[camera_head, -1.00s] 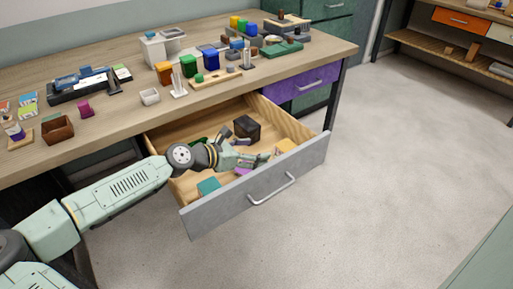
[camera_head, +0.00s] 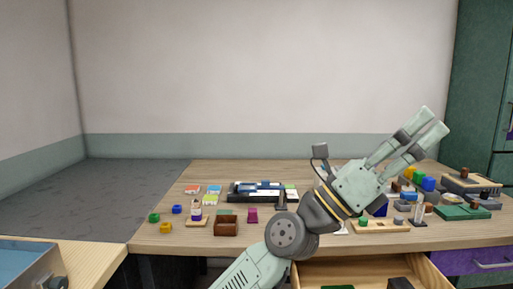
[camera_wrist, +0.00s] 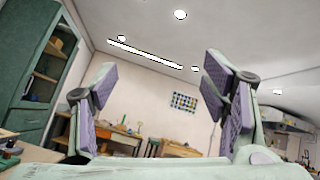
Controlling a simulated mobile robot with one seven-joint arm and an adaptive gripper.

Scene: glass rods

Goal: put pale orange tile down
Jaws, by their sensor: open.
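My gripper (camera_head: 433,122) is raised above the right part of the workbench, pointing up and to the right. Its two fingers are apart with nothing between them. In the wrist view my gripper (camera_wrist: 158,78) also shows open and empty, with the far room and ceiling beyond. I cannot make out the pale orange tile in either current view. The open wooden drawer (camera_head: 432,278) shows only partly at the bottom right, below my gripper, and most of its inside is cut off.
The workbench (camera_head: 160,235) holds a brown box (camera_head: 226,229), a black tray (camera_head: 240,196), a magenta block (camera_head: 252,215) and small coloured pieces. Blocks and a green piece (camera_head: 462,212) crowd its right end. A blue-topped container (camera_head: 25,268) stands at lower left. The bench's left part is clearer.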

